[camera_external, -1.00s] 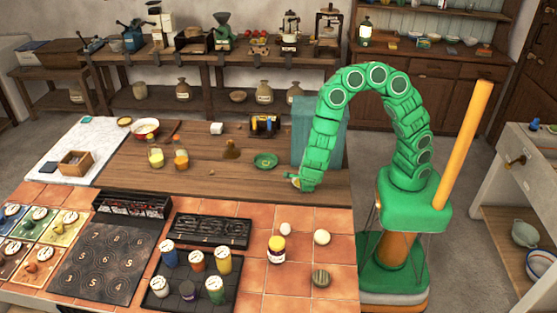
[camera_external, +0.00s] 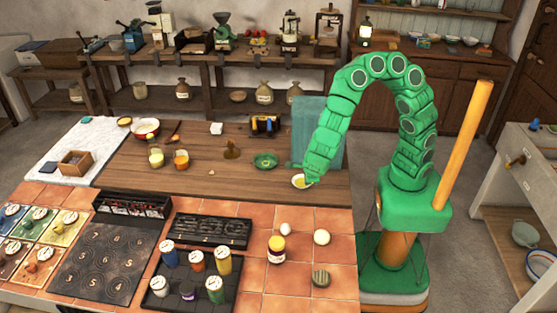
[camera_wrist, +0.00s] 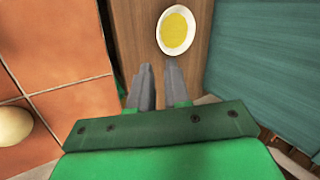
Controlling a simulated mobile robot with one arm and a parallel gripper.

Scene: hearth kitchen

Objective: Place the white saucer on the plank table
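The white saucer (camera_external: 299,182), with a white rim and yellow middle, lies flat on the plank table (camera_external: 220,185) near its front right edge. It also shows whole in the wrist view (camera_wrist: 176,30), on brown wood beyond my fingertips. My gripper (camera_wrist: 160,78) is open, with a gap between its two grey fingers and nothing in it. In the external view my gripper (camera_external: 312,180) is just right of the saucer and slightly overlaps it in the picture. The wrist view shows the fingers apart from the saucer.
A green dish (camera_external: 265,160) sits behind and left of the saucer. A teal panel (camera_external: 318,130) stands at the table's right side. The tiled counter in front holds a jar (camera_external: 276,249) and several round items. The plank surface left of the saucer is clear.

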